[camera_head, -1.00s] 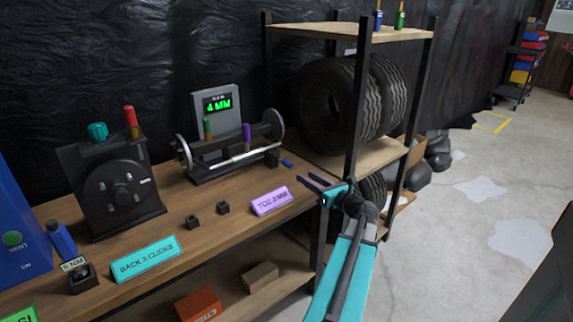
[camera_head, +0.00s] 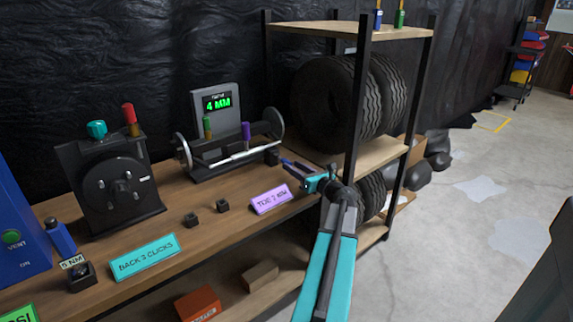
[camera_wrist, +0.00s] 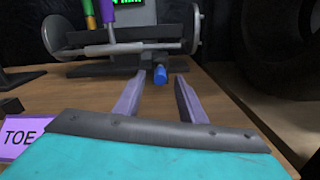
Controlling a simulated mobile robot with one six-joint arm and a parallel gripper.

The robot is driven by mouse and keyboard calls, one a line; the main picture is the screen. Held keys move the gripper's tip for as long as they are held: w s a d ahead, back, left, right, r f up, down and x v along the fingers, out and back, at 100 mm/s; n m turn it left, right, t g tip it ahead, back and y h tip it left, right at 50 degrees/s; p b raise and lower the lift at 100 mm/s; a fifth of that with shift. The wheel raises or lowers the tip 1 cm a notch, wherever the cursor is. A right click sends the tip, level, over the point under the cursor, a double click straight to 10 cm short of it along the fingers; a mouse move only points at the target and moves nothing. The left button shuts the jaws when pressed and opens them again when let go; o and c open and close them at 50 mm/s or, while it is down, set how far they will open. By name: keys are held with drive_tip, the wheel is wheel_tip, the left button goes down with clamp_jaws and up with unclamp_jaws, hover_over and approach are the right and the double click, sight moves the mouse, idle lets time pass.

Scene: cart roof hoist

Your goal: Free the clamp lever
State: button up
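The toe gauge (camera_head: 213,130) stands on the bench with a display reading 4 MM. A green lever (camera_head: 207,126) and a purple lever (camera_head: 246,131) rise from it, and both show in part in the wrist view. A small blue piece (camera_wrist: 160,74) sits low at the gauge's front, by a dark block (camera_head: 272,156). I cannot tell for sure which part is the clamp lever. My gripper (camera_head: 293,165) is open, its fingers pointing at the gauge. In the wrist view my gripper (camera_wrist: 160,82) has the blue piece at its fingertips, roughly between them, with no visible grip.
A purple TOE sign (camera_head: 270,199) lies near the bench's front edge, left of my gripper. A shelf post (camera_head: 356,100) and tires (camera_head: 325,105) stand close on the right. Small black blocks (camera_head: 222,205) and a dial device (camera_head: 113,185) are further left.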

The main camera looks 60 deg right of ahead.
sight(283, 160)
drive_tip(key=shift+x, duration=2.55)
